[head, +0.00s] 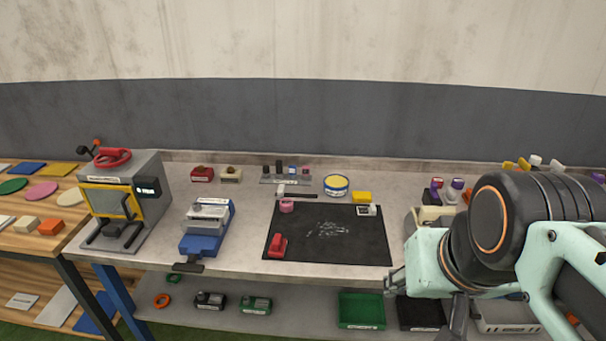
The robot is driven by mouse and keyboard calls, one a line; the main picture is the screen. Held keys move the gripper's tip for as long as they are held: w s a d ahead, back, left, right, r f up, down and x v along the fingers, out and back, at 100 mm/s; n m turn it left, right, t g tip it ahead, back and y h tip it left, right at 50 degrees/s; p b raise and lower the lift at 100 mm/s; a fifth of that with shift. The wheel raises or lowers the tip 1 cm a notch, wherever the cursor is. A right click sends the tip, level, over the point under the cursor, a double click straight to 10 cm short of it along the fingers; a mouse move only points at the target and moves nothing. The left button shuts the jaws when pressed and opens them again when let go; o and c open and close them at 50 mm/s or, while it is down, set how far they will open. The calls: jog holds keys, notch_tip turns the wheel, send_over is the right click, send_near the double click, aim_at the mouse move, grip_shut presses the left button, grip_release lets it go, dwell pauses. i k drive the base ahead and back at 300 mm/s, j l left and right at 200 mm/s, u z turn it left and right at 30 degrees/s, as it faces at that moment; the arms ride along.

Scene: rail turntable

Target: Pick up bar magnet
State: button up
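I cannot single out the bar magnet for certain at this size. A small red piece (277,246) stands at the front left of a black mat (345,250) on the bench. Pale silvery bits (327,229) lie scattered in the mat's middle. A pink round piece (287,206) sits at the mat's back left edge, and a small white and dark piece (366,210) at its back right. My arm fills the lower right, to the right of the mat. My gripper (459,318) seems to point down there, mostly hidden by my arm, and its fingers cannot be made out.
A blue-based vise (205,241) and a grey press-like machine (128,200) stand left of the mat.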

aim_at(278, 248)
jog(key=i+j, duration=0.2)
jog(key=j, duration=0.2)
jog(key=i+j, duration=0.2)
jog(key=j, duration=0.2)
jog(key=i+j, duration=0.15)
jog(key=j, duration=0.25)
jog(key=i+j, duration=0.2)
jog(key=j, duration=0.25)
jog(key=i+j, duration=0.2)
jog(key=j, duration=0.2)
